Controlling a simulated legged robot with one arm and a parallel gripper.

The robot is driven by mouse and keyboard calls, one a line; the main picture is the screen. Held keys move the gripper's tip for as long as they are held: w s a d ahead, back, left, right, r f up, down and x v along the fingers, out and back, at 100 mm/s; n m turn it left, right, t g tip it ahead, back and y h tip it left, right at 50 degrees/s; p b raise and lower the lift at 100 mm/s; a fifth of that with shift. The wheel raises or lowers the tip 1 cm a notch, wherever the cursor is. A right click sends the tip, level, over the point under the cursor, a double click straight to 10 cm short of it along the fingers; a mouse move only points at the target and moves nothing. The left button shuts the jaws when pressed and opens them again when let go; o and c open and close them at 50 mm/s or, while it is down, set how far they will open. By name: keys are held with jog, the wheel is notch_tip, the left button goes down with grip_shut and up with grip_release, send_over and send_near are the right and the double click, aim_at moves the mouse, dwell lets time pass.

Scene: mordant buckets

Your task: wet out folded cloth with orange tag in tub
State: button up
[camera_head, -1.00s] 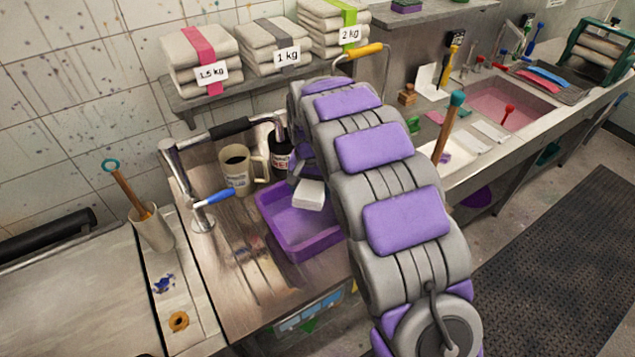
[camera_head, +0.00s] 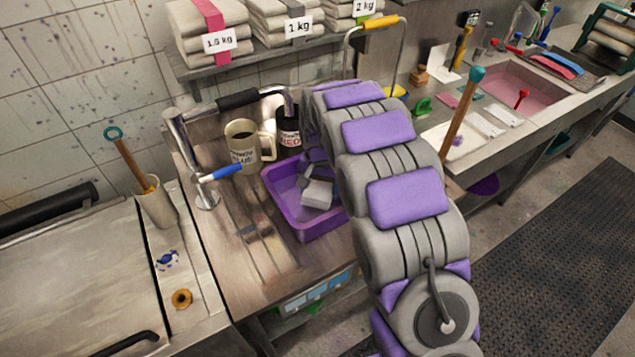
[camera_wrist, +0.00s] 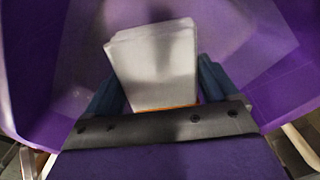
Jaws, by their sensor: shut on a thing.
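A small white folded cloth (camera_wrist: 155,65) fills the middle of the wrist view, with a thin strip of orange at its lower edge by the jaws. My gripper (camera_wrist: 160,85) is shut on it, one blue finger on each side. In the head view the cloth (camera_head: 317,194) is inside the outline of the purple tub (camera_head: 309,233), below the rim line, and my gripper (camera_head: 312,172) is above and behind it. The purple tub (camera_wrist: 35,75) surrounds the cloth in the wrist view. I cannot tell whether the cloth touches the tub floor or any liquid.
A shelf above holds folded cloth stacks (camera_head: 205,35). The wooden counter (camera_head: 240,290) in front is clear.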

jog(key=shift+d+f, duration=0.35)
jog(key=shift+d, duration=0.05)
jog(key=shift+d+f, duration=0.1)
jog(key=shift+d, duration=0.65)
jog(key=shift+a+f, duration=0.1)
jog(key=shift+a, duration=1.15)
jog(key=shift+d, duration=0.85)
jog(key=shift+d+p, duration=0.2)
jog(key=shift+p, duration=0.1)
jog(key=shift+a, duration=0.25)
jog(key=shift+a+p, duration=0.1)
jog(key=shift+p, duration=0.2)
jog(key=shift+w+a, duration=0.1)
jog(key=shift+a, duration=0.3)
